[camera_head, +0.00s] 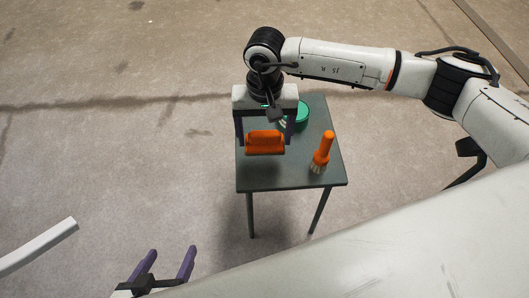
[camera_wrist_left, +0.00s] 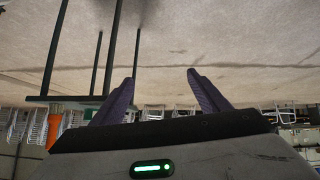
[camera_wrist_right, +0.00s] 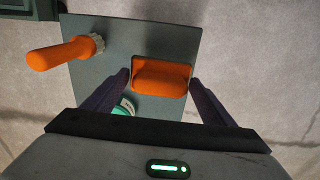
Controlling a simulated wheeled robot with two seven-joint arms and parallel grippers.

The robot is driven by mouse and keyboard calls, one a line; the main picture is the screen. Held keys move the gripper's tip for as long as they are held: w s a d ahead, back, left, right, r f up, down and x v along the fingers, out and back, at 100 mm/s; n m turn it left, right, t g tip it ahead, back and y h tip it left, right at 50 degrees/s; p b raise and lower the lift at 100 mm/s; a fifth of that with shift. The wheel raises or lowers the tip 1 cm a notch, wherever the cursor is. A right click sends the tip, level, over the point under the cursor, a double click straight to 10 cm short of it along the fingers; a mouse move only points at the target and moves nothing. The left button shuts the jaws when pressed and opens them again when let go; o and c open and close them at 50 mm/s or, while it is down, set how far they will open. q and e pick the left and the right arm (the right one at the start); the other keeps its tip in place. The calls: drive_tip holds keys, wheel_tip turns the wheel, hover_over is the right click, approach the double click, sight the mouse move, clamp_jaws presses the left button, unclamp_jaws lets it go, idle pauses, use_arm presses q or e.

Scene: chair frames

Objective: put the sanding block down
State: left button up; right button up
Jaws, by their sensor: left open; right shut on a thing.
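The orange sanding block (camera_head: 265,141) is held between the fingers of my right gripper (camera_head: 264,140), over the left part of the small dark table (camera_head: 290,178). In the right wrist view the block (camera_wrist_right: 160,77) lies between the purple fingertips of my right gripper (camera_wrist_right: 160,85), with the tabletop behind it. I cannot tell whether its underside touches the table. My left gripper (camera_head: 170,263) is open and empty at the lower left, away from the table. It also shows open in the left wrist view (camera_wrist_left: 160,80).
An orange-handled brush (camera_head: 322,151) stands upright on the table's right side. A green round object (camera_head: 301,116), partly hidden by my right gripper, is at the back. A white bar (camera_head: 37,247) shows at the lower left. The table's front part is clear.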

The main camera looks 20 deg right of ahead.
sight(264, 133)
wheel_tip(264, 133, down, 7)
drive_tip(key=shift+b, duration=0.45)
drive_tip(key=o, duration=0.9)
drive_tip(key=shift+o, duration=0.2)
wheel_tip(264, 133, up, 12)
drive_tip(key=shift+p, duration=0.85)
